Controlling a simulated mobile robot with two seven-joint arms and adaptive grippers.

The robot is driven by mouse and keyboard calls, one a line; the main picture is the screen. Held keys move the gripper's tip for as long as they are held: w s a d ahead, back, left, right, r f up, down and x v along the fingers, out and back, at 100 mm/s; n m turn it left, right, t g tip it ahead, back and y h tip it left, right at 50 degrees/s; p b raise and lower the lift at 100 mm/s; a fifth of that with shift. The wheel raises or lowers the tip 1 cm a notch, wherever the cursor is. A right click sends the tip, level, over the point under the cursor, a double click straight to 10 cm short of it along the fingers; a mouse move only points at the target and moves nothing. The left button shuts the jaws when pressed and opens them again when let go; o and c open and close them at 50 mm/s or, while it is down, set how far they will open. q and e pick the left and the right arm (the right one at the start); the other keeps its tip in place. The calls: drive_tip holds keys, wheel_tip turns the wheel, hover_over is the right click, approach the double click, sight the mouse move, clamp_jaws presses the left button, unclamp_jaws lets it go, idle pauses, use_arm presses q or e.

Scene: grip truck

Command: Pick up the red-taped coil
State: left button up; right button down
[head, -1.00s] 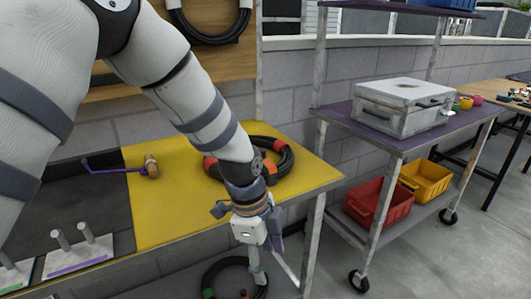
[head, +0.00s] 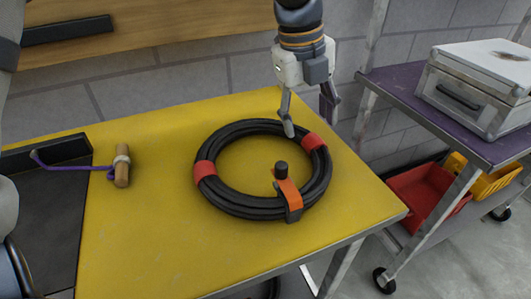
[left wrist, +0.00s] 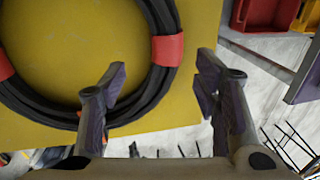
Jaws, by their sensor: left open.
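The red-taped coil (head: 240,205) is a black cable ring lying flat on the yellow table top (head: 150,240). It has red tape bands at its left and upper right, and an orange strap with a black knob at its lower right. My left gripper (head: 308,118) is open and empty, pointing down by the coil's upper right part. One finger overlaps the ring beside the red tape in the head view. In the left wrist view the coil (left wrist: 156,82) passes near the left finger, and the gap between the fingers (left wrist: 160,84) holds nothing. Contact cannot be told.
A wooden peg (head: 122,166) with purple cord lies left of the coil. At right, a purple-topped cart (head: 400,82) carries a metal case (head: 480,90), with a red bin (head: 415,190) and a yellow bin (head: 485,178) below. A block wall stands behind the table.

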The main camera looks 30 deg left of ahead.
sight(311, 138)
use_arm(q)
drive_tip(key=f, duration=0.2)
drive_tip(key=w+f, duration=0.1)
drive_tip(key=f, duration=0.1)
drive_tip(key=w+f, duration=0.1)
drive_tip(key=f, duration=0.1)
drive_tip(key=shift+d+f, duration=0.25)
drive_tip(key=shift+f, duration=0.1)
drive_tip(key=shift+r, duration=0.1)
drive_tip(key=shift+c, duration=0.6)
clamp_jaws()
